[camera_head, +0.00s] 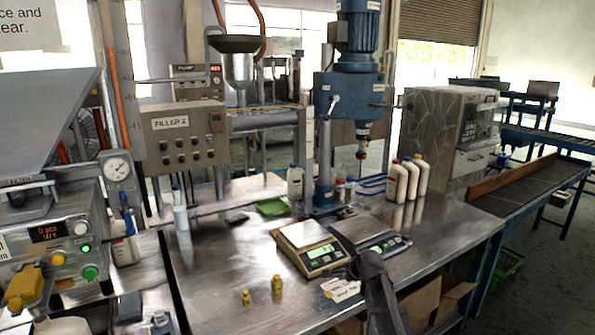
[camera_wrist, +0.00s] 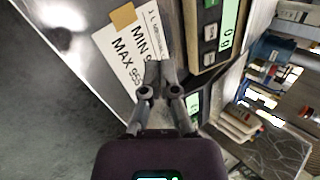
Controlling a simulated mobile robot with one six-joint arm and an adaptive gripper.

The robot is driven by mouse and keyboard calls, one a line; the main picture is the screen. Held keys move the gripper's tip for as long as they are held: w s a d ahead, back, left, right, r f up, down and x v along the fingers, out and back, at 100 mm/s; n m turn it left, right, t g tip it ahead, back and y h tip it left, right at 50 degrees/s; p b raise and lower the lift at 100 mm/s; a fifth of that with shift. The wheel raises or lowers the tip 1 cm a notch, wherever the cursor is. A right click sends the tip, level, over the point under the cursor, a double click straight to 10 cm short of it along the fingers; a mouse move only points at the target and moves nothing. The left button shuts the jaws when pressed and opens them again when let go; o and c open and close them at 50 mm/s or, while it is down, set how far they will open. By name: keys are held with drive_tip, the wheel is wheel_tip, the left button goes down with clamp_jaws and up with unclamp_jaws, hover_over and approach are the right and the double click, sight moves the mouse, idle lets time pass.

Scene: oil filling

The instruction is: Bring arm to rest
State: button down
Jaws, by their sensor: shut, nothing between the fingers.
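My gripper (camera_wrist: 160,75) shows in the wrist view with its fingers together and nothing between them. It points toward a white card printed with MIN and MAX (camera_wrist: 133,45) at the table's edge, and its fingers overlap part of that card. In the head view a dark part of my arm (camera_head: 382,300) rises from the bottom, in front of the metal table (camera_head: 225,270). The card (camera_head: 341,289) lies just left of it there. My fingertips are hard to make out in the head view.
Two scales (camera_head: 308,246) (camera_head: 368,234) stand behind the card. Two small yellow-brass weights (camera_head: 277,287) (camera_head: 246,297) are on the table to the left. White bottles (camera_head: 408,178) stand at the back, near a blue drill-like machine (camera_head: 352,90). A conveyor (camera_head: 525,183) runs at the right.

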drive_tip(key=s+d+n+g+h+p, duration=0.1)
drive_tip(key=s+n+g+p, duration=0.1)
drive_tip(key=s+n, duration=0.5)
drive_tip(key=s+d+r+n+g+h+p, duration=0.1)
drive_tip(key=s+n+g, duration=0.4)
drive_tip(key=s, duration=1.5)
drive_tip(key=shift+s+d+r+n+h+p, duration=0.15)
drive_tip(key=shift+s+n+h+p, duration=0.15)
drive_tip(key=shift+n+h+p, duration=0.65)
